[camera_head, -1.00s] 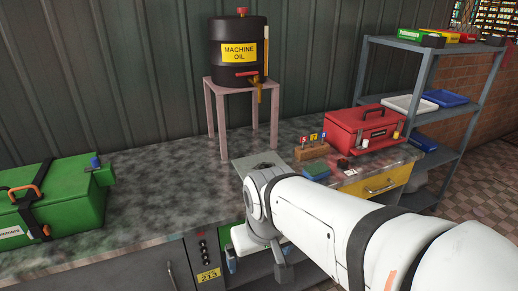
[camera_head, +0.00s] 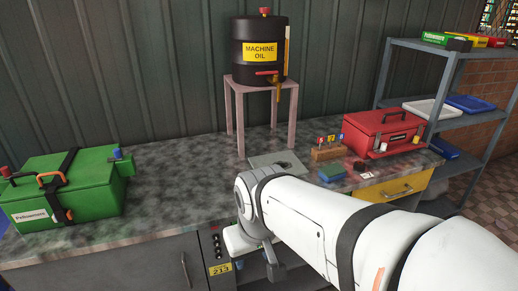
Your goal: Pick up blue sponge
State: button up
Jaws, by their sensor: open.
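The blue sponge (camera_head: 331,173) is a small block, blue on top with a greenish side. It lies flat on the speckled worktop (camera_head: 150,190) near its front edge, right of the grey plate with a dark hole. My gripper (camera_head: 257,266) is low in front of the counter, below the worktop and to the left of the sponge. It is partly hidden by my white wrist. It points down, open and apart from the sponge.
A wooden block with numbered tags (camera_head: 326,153) and a red toolbox (camera_head: 384,132) stand behind the sponge. The machine oil drum (camera_head: 259,55) sits on a stand. A green case (camera_head: 64,188) is at left. The worktop between case and plate is clear.

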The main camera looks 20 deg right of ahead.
aim_at(332, 173)
jog(key=u, duration=1.7)
jog(key=k, duration=1.7)
jog(key=z, duration=1.8)
jog(key=i, duration=1.7)
jog(key=z, duration=0.05)
